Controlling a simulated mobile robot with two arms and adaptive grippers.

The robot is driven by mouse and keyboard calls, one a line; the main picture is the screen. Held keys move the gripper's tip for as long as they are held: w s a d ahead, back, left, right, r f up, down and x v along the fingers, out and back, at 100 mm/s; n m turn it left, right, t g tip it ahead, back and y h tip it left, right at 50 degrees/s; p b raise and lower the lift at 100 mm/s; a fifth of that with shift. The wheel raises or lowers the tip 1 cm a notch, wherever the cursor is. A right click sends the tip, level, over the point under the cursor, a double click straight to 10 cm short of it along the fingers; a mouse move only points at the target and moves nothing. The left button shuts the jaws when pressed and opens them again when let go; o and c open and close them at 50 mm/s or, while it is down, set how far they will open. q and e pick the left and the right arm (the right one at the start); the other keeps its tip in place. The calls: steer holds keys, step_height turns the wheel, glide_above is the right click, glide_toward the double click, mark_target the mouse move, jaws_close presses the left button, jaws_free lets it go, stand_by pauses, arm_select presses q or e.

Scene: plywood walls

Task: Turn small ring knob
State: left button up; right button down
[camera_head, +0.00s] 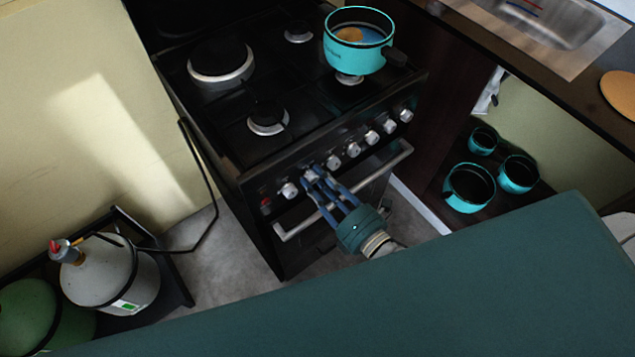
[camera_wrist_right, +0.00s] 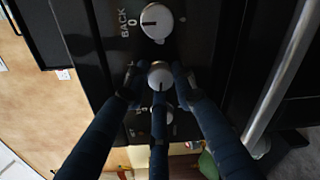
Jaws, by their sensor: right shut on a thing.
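The black stove has a row of silver knobs along its front panel (camera_head: 345,160). My right gripper (camera_head: 317,182) is at the second knob from the left, with its blue fingers closed around it. In the right wrist view the gripped knob (camera_wrist_right: 160,73) sits between the fingertips of the gripper (camera_wrist_right: 158,82), its face partly showing with a dark pointer mark. The neighbouring knob (camera_wrist_right: 156,21), marked "BACK" and "0", is free of the fingers. The gripped knob's own label is hidden. A small ring burner (camera_head: 298,33) is at the back of the hob. My left gripper is not in view.
A silver oven handle (camera_head: 378,173) runs below the knobs, close to my right gripper. A turquoise pot (camera_head: 353,52) stands on the right side of the hob. Gas bottles (camera_head: 115,275) stand at lower left. Several turquoise pots (camera_head: 470,187) sit on a low shelf at right.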

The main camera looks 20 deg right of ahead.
steer(key=shift+d+f+n, duration=0.1)
steer(key=shift+d+n, duration=0.1)
steer(key=shift+n, duration=0.4)
steer(key=shift+w, duration=0.1)
steer(key=c, duration=1.4)
jaws_free()
steer(key=shift+c, duration=0.2)
steer(key=shift+s, duration=0.4)
steer(key=v, duration=1.1)
steer(key=shift+d, duration=0.2)
steer(key=shift+s, duration=0.15)
steer(key=shift+c, duration=0.2)
